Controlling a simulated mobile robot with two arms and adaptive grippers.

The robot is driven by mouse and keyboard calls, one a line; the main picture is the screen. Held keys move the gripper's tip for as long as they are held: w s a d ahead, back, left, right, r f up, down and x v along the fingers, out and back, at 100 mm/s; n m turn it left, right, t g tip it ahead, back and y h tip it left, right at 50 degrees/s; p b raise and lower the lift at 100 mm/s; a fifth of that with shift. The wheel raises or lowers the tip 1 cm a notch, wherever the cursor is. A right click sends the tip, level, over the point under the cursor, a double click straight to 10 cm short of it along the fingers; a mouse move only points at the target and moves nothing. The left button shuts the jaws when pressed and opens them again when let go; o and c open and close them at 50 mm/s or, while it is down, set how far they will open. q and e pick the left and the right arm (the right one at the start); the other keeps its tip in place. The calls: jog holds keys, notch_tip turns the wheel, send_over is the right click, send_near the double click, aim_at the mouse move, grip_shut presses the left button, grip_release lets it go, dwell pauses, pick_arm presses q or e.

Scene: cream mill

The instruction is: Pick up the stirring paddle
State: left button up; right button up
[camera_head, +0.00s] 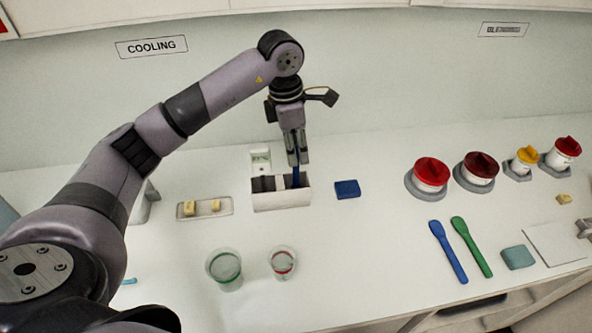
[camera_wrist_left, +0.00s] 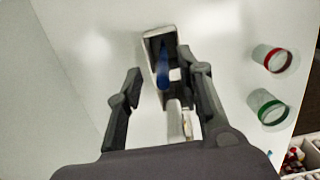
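A blue stirring paddle (camera_head: 296,176) stands upright in a white box with compartments (camera_head: 282,202) on the counter; its lower part is hidden inside the box. My left gripper (camera_head: 297,156) points down right above the box, around the paddle's upper part. In the left wrist view the two fingers (camera_wrist_left: 158,82) are apart, with the blue paddle (camera_wrist_left: 162,72) between them, nearer the right finger. I cannot tell whether a finger touches it. A blue spatula (camera_head: 447,251) and a green spatula (camera_head: 471,246) lie flat at the counter's front right. My right gripper is not in view.
A tray with yellow blocks (camera_head: 205,208) is left of the box, a dark blue pad (camera_head: 347,189) right of it. Two clear cups, green-banded (camera_head: 225,268) and red-banded (camera_head: 283,262), stand in front. Several lidded jars (camera_head: 430,174) stand at right. The counter's middle is clear.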

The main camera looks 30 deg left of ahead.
aim_at(296, 174)
pick_arm(q)
jog(key=shift+d+f+p, duration=0.15)
jog(key=shift+f+p, duration=0.2)
jog(key=shift+f, duration=0.65)
jog(key=shift+d+f+p, duration=0.1)
jog(key=shift+f+p, duration=0.25)
jog(key=shift+f, duration=0.6)
jog(key=shift+c, duration=0.3)
grip_shut()
